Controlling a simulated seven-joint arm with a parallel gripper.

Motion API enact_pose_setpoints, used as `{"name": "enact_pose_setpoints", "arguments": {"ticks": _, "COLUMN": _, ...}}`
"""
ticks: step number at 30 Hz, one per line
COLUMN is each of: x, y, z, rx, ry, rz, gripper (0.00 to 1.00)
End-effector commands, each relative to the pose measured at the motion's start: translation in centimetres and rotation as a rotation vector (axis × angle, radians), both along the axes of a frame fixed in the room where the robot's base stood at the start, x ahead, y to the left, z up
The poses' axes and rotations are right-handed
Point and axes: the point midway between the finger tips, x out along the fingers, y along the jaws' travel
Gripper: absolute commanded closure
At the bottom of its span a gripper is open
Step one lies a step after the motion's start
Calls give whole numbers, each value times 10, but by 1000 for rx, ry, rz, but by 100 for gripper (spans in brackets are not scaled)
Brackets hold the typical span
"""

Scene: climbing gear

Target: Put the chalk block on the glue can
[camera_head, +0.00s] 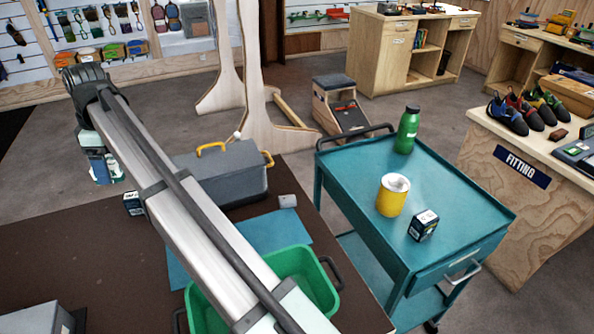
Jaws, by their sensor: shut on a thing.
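The glue can (391,197) looks like the yellow can with a pale top, upright on the teal cart. A small dark box (423,226) with white and green markings sits just right of it. A similar small box (132,204) is at the dark table's back edge. My gripper (101,160) is at the left beyond my arm, far from the can, with a small blue, white and green object (109,170) at its end. The fingertips are unclear. I cannot tell which of these small things is the chalk block.
A green bottle (407,130) stands on the cart (350,160) behind the can. A grey toolbox (225,172), a green bin (318,278) and a small grey piece (288,201) are on the dark table (80,262). A floor gap separates cart and fitting counter (535,200).

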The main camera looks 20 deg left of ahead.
Motion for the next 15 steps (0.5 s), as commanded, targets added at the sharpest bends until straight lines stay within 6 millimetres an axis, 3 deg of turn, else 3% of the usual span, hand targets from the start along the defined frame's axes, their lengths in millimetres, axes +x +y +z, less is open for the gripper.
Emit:
{"name": "enact_pose_setpoints", "arguments": {"ticks": 1, "x": 0, "y": 1, "z": 13, "rx": 1, "ry": 0, "rz": 0, "gripper": 57}}
{"name": "enact_pose_setpoints", "arguments": {"ticks": 7, "x": 1, "y": 1, "z": 49, "rx": 1, "ry": 0, "rz": 0, "gripper": 57}}
{"name": "enact_pose_setpoints", "arguments": {"ticks": 15, "x": 52, "y": -38, "z": 44, "rx": -1, "ry": 0, "rz": -103, "gripper": 57}}
